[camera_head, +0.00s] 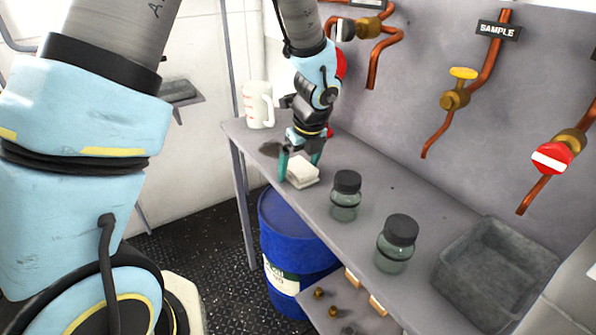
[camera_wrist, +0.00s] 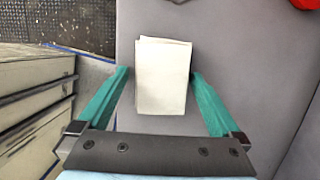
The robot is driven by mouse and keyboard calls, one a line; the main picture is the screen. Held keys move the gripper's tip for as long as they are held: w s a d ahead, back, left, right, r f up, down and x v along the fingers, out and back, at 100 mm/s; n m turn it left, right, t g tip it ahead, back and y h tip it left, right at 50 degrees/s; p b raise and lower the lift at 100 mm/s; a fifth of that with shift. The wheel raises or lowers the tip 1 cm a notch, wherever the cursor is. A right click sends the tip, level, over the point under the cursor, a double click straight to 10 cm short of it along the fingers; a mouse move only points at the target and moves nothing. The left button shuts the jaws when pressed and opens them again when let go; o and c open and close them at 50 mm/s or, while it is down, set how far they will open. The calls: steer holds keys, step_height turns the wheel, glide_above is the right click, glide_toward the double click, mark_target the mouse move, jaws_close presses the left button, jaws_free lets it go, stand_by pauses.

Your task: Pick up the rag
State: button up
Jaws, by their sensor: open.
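The rag (camera_head: 302,172) is a folded off-white cloth lying flat on the grey shelf, in the middle of the head view. It also shows in the wrist view (camera_wrist: 162,78) as a pale rectangle. My gripper (camera_head: 301,168) points down over it with teal fingers. In the wrist view my gripper (camera_wrist: 160,82) is open, with one finger on each side of the rag. A gap shows between the rag and the left finger; the right finger is close to the rag's edge. I cannot tell the exact height of the fingertips above the shelf.
A white measuring jug (camera_head: 258,104) stands behind on the shelf (camera_head: 318,208). Two dark-capped jars (camera_head: 345,200) (camera_head: 396,246) stand to the right, then a grey tray (camera_head: 492,275). Copper pipes with valves (camera_head: 455,98) line the wall. A blue drum (camera_head: 290,250) stands below.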

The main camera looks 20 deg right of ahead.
steer(key=shift+c, duration=0.2)
steer(key=c, duration=1.2)
